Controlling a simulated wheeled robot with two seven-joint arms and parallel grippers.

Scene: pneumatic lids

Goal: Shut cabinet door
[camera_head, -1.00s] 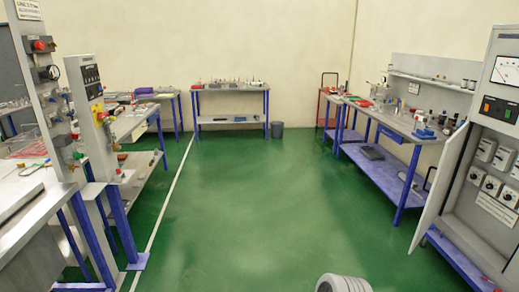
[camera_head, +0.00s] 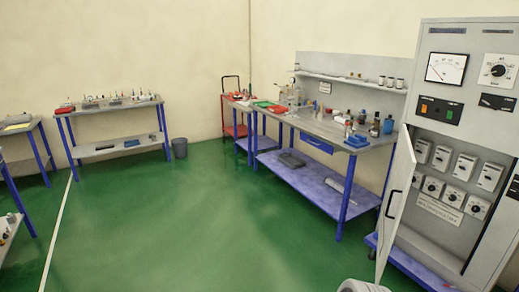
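A grey control cabinet (camera_head: 459,140) stands at the right side of the view. Its light grey door (camera_head: 397,197) is hinged open and sticks out towards the left, with a dark handle (camera_head: 389,204) on it. Inside the cabinet several switch boxes and dials show. The lower right part of the cabinet is cut off by the frame edge. Neither of my grippers is in view. A rounded light grey part of mine (camera_head: 362,286) shows at the bottom edge, below the door.
A workbench (camera_head: 352,147) with blue legs and a low blue shelf stands left of the cabinet. A smaller bench (camera_head: 113,108) and a grey bin (camera_head: 180,148) stand at the back wall. The green floor (camera_head: 200,225) in the middle is clear.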

